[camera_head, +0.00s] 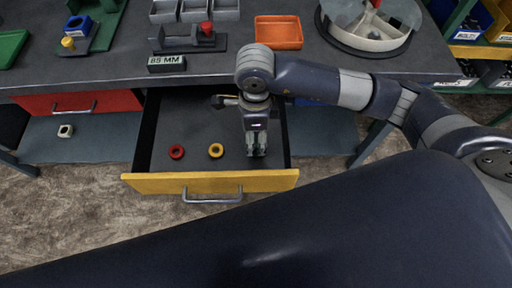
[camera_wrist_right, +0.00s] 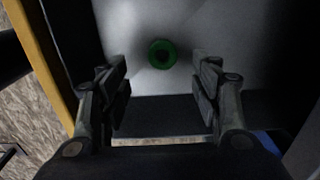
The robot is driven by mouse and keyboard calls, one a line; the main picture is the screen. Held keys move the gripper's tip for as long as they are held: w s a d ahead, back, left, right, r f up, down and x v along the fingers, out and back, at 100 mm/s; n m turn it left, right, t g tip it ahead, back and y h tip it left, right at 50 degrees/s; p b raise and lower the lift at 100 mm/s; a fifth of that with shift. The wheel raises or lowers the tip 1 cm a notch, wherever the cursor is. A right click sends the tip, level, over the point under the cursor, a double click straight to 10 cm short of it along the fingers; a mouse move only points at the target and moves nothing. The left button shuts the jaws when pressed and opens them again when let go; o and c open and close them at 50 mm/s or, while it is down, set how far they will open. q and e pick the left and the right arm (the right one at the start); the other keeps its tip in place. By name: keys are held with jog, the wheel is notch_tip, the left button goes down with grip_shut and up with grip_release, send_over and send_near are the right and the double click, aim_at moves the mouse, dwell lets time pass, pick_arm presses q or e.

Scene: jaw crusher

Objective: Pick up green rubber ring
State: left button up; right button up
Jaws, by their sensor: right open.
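The green rubber ring (camera_wrist_right: 162,54) lies flat on the drawer floor in the right wrist view, between and beyond my open fingers. It does not show in the head view, where my right gripper hides that spot. My right gripper (camera_head: 256,153) points down into the open drawer, to the right of the red and yellow rings. In the right wrist view its two fingers (camera_wrist_right: 160,90) are spread apart with nothing between the tips. My left gripper does not show.
The open drawer (camera_head: 210,184) has a yellow front and dark side walls. A red ring (camera_head: 176,152) and a yellow ring (camera_head: 216,150) lie in it. The workbench top (camera_head: 110,60) above holds an orange tray (camera_head: 279,33) and an "85 MM" block (camera_head: 167,63).

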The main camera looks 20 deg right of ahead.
jog(key=f, duration=0.7)
jog(key=shift+w+f+p, duration=0.2)
jog(key=shift+f+p, duration=0.05)
jog(key=shift+p, duration=0.15)
jog(key=c, duration=1)
